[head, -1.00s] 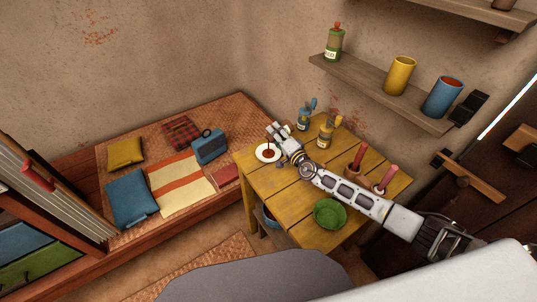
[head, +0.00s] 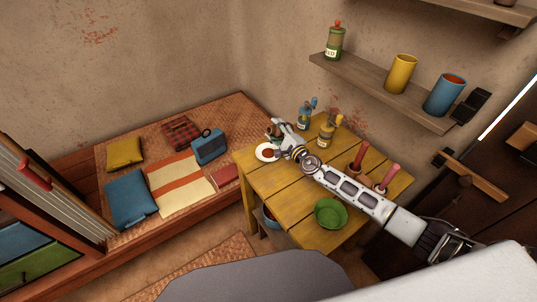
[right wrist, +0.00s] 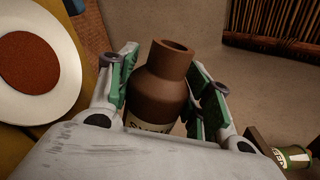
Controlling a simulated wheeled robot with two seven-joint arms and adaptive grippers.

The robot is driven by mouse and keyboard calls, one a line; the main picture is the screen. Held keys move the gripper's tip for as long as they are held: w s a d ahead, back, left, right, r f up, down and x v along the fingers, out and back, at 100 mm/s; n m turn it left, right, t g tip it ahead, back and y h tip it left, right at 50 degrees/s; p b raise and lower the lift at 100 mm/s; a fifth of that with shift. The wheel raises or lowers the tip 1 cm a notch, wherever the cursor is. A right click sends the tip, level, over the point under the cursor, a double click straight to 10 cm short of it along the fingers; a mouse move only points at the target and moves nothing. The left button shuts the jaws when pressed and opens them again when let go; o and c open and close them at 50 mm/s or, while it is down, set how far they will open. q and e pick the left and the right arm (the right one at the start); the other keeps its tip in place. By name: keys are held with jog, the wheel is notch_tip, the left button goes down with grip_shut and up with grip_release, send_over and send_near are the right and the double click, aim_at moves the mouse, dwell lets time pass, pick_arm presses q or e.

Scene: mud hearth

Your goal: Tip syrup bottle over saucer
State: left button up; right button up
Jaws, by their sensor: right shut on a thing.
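My right gripper (head: 274,136) is shut on the brown syrup bottle (right wrist: 162,88), which has an open neck and a pale label partly hidden by the gripper. In the head view the bottle is small and mostly covered by the fingers, so its exact tilt is hard to tell. The white saucer (head: 259,154) lies on the yellow table's far left corner, just below and beside the gripper. The right wrist view shows the saucer (right wrist: 72,82) with a reddish-brown round patch in its middle. No stream shows between bottle and saucer. My left gripper is out of view.
The yellow table (head: 283,178) also bears a blue bottle (head: 304,120), a yellow jar (head: 325,138), two reddish upright things (head: 357,158) and a green bowl (head: 328,216). A wall shelf (head: 375,90) with cups hangs above. A low bed stands left.

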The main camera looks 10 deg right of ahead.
jog(key=shift+r+m, duration=0.1)
jog(key=shift+m, duration=0.2)
jog(key=m, duration=0.2)
jog(key=r+m, duration=0.1)
jog(key=m, duration=0.3)
jog(key=r+m, duration=0.1)
jog(key=m, duration=0.1)
jog(key=shift+m, duration=0.3)
jog(key=shift+r, duration=0.1)
jog(key=r+m+p, duration=0.1)
jog(key=m, duration=0.1)
jog(key=shift+r+m, duration=0.2)
jog(key=shift+m, duration=0.1)
jog(key=shift+r+m+p, duration=0.25)
jog(key=shift+m+p, duration=0.25)
jog(key=shift+m, duration=0.2)
